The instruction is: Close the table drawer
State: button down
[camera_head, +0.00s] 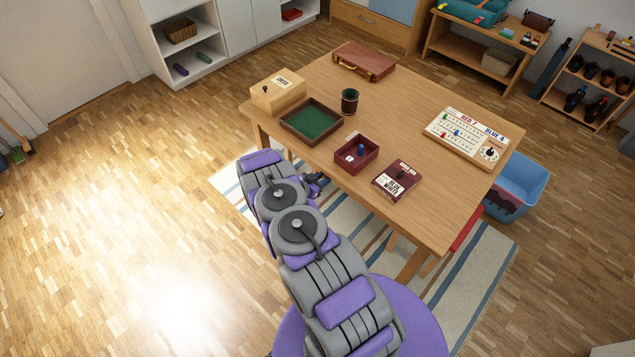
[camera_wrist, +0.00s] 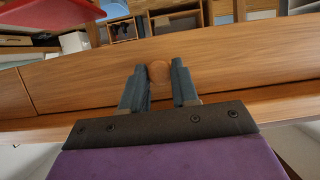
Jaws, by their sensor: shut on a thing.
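The wooden table (camera_head: 420,95) stands ahead of my arm in the head view. In the wrist view, the drawer front (camera_wrist: 85,82) is a long wooden panel with a seam near its left end. A round wooden knob (camera_wrist: 158,72) sits on it between the two fingers of my gripper (camera_wrist: 158,76), which is shut on the knob. In the head view, my gripper (camera_head: 316,184) is by the table's near left edge, partly hidden by my arm. The drawer front is not clear there, and I cannot tell how far the drawer is out.
A green-lined tray (camera_head: 284,126), a dark red box (camera_head: 375,166), a card box (camera_head: 397,192), a cup (camera_head: 350,96) and a scoreboard (camera_head: 490,128) are on the tabletop. A blue bin (camera_head: 522,178) stands right of the table.

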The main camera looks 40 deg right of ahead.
jog(key=shift+w+d+r, duration=0.1)
jog(key=shift+d+r, duration=0.05)
jog(key=shift+d, duration=0.05)
jog(key=c, duration=0.9)
grip_release()
jog(key=shift+d, duration=0.35)
jog(key=shift+o, duration=0.2)
jog(key=shift+a, duration=0.1)
jog(key=p+v, duration=0.2)
jog(key=v, duration=1.5)
jog(key=shift+a, duration=0.2)
